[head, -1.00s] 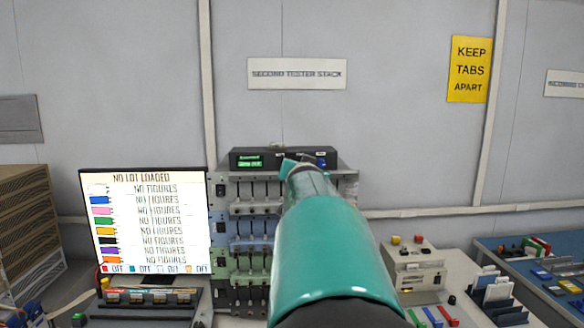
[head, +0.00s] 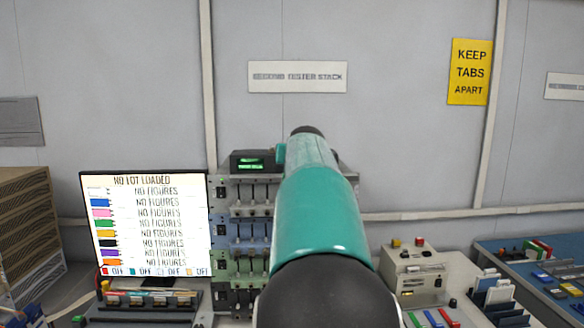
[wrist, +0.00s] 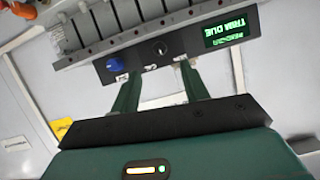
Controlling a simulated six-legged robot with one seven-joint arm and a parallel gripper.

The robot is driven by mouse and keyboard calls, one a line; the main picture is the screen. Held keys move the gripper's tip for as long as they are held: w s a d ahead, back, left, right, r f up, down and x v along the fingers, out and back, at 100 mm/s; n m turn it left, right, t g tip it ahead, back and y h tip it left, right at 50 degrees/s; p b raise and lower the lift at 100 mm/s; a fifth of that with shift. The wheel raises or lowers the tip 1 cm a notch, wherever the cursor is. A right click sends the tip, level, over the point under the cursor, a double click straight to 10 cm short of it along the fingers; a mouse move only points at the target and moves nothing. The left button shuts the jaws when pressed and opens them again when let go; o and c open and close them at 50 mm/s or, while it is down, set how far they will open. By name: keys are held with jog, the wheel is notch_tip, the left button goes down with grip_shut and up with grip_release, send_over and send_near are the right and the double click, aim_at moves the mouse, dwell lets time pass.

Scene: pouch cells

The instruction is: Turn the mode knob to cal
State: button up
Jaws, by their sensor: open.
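A dark control box (wrist: 180,50) carries a blue round knob (wrist: 115,65), a small dark round control (wrist: 160,47) and a lit green display (wrist: 231,26). The labels beside the controls are too small to read, so I cannot tell which is the mode knob. My gripper (wrist: 159,68) is open and empty in the wrist view. Its two fingers point at the box, with the dark control just beyond the gap and the blue knob to the left of the left fingertip. I cannot tell whether the fingers touch the box. In the head view my arm hides the box's right part and the gripper.
The box tops a rack (head: 245,230) of several switches. A monitor (head: 145,225) reading "NO LOT LOADED" stands left of it. A beige unit (head: 415,270) with red and yellow buttons stands right. The wall (head: 400,120) behind is close; the space above the box is free.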

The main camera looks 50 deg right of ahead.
jog(key=x, duration=0.8)
jog(key=shift+w+d, duration=0.2)
jog(key=shift+d, duration=0.05)
jog(key=shift+f, duration=0.15)
grip_shut()
jog(key=c, duration=1)
grip_release()
jog(key=shift+s+d+m+t+y, duration=0.15)
jog(key=shift+m+t+y, duration=0.2)
jog(key=shift+m, duration=0.45)
jog(key=c, duration=1)
grip_release()
jog(key=shift+m+t+y, duration=0.25)
jog(key=shift+m+t, duration=0.2)
jog(key=shift+m, duration=0.25)
jog(key=c, duration=1)
grip_release()
grip_release()
